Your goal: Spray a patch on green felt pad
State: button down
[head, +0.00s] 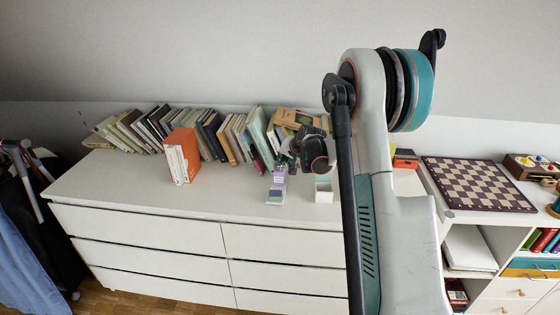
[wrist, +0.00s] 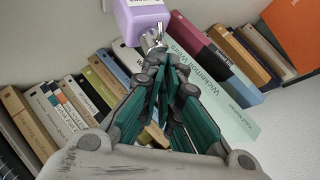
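A purple bottle-like thing (head: 279,174) with a pale label shows on the dresser top, right of the middle, in front of the books. In the wrist view the purple body (wrist: 142,20) is at the top, with a metallic part at its end close to my fingertips. My gripper (wrist: 165,68) has its teal fingers drawn together at this metallic part. I cannot tell whether they touch or hold it. In the head view my gripper (head: 290,160) is just right of the purple thing. A small pad-like patch (head: 275,197), greenish and purple, lies below; I cannot clearly identify a green felt pad.
A small white box (head: 323,190) stands right of the purple thing. A row of books (head: 205,130) lines the back, with an orange book (head: 182,155) in front. The left of the dresser top (head: 110,180) is clear. A chessboard (head: 478,184) lies at the right.

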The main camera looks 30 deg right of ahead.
jog(key=shift+w+r+p, duration=0.15)
jog(key=shift+r+p, duration=0.5)
jog(key=shift+r, duration=0.15)
jog(key=shift+r+p, duration=1.15)
jog(key=shift+r, duration=0.95)
